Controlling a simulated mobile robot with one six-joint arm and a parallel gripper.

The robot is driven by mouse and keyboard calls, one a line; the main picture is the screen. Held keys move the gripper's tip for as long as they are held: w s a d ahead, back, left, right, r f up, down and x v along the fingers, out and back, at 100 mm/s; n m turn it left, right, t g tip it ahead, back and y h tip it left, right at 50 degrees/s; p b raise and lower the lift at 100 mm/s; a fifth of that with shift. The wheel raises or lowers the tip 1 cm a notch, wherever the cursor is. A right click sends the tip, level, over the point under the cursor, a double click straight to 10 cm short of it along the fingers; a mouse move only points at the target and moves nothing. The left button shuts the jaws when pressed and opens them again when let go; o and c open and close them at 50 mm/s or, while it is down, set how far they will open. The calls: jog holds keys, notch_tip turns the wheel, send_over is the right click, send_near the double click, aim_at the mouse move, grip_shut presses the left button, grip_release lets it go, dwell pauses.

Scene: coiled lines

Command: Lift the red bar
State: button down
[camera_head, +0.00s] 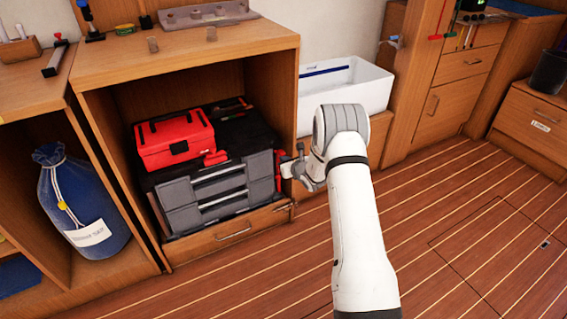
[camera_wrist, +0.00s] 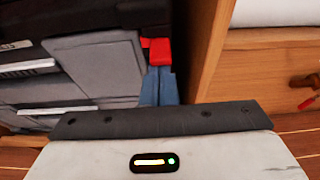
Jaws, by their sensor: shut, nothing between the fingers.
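A red latch-like bar (camera_head: 279,171) shows at the right side of the grey drawer toolbox (camera_head: 222,193), partly hidden by my gripper. In the wrist view the red piece (camera_wrist: 159,50) stands just beyond my fingertips, beside the toolbox's grey front. My gripper (camera_head: 287,168) reaches left from my white arm to the toolbox's right edge. In the wrist view my gripper (camera_wrist: 159,72) is shut, its two blue-grey fingers side by side and empty. Its tips overlap the lower end of the red piece in the picture; I cannot tell whether they touch.
The toolbox stands inside an open wooden cabinet (camera_head: 86,116), with a red case (camera_head: 175,140) on top. The cabinet's right upright is close to my gripper. A white bin (camera_head: 372,88) stands to the right, a blue sack (camera_head: 80,205) to the left. The plank floor (camera_head: 470,225) at right is clear.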

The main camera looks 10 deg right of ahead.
jog(key=shift+w+r, duration=0.1)
jog(key=shift+r, duration=0.05)
notch_tip(320, 180, down, 4)
jog(key=f+b, duration=0.1)
jog(key=b, duration=0.3)
jog(key=p+v, duration=0.3)
jog(key=v, duration=0.7)
jog(key=shift+r+p, duration=0.35)
jog(key=shift+p, duration=0.05)
